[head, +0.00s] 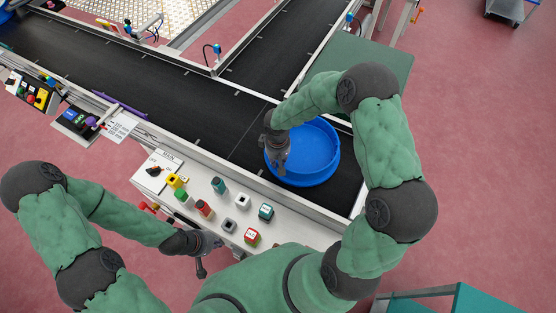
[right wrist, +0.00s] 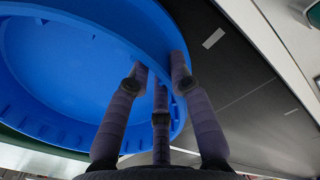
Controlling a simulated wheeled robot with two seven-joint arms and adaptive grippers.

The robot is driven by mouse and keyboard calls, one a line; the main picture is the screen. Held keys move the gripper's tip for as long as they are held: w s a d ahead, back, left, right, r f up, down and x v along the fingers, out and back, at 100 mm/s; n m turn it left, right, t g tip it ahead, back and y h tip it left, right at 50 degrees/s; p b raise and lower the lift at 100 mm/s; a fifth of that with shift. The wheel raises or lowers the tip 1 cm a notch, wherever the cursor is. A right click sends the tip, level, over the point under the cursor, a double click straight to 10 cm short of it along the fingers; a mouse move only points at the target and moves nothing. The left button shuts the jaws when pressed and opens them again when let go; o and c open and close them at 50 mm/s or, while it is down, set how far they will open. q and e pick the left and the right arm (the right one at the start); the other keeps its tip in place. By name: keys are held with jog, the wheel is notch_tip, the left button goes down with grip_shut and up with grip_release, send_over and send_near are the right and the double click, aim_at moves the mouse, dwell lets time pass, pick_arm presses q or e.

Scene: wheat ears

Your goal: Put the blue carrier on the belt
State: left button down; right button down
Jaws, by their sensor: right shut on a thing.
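The blue carrier (head: 318,172) is a round, shallow tub with a raised rim, over the right end of the black belt (head: 225,108) in the head view. I cannot tell whether it rests on the belt or is held just above it. My right gripper (head: 280,162) is shut on the carrier's near-left rim. In the right wrist view the gripper's fingers (right wrist: 160,72) straddle the wall of the carrier (right wrist: 60,70), with black belt beside it. My left gripper (head: 202,262) hangs empty by the control panel's front edge, and its finger opening is unclear.
A control panel (head: 228,208) with several coloured buttons and a rotary switch lies along the belt's near side. Metal rails edge the belt. A green plate (head: 372,62) is beyond the carrier. A teal cart (head: 480,300) stands at the lower right. The belt left of the carrier is clear.

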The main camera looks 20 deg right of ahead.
jog(key=shift+f, duration=0.1)
jog(key=c, duration=1.1)
grip_release()
jog(key=shift+r, duration=0.55)
notch_tip(320, 180, up, 11)
jog(key=p, duration=0.3)
jog(key=shift+a+r, duration=0.1)
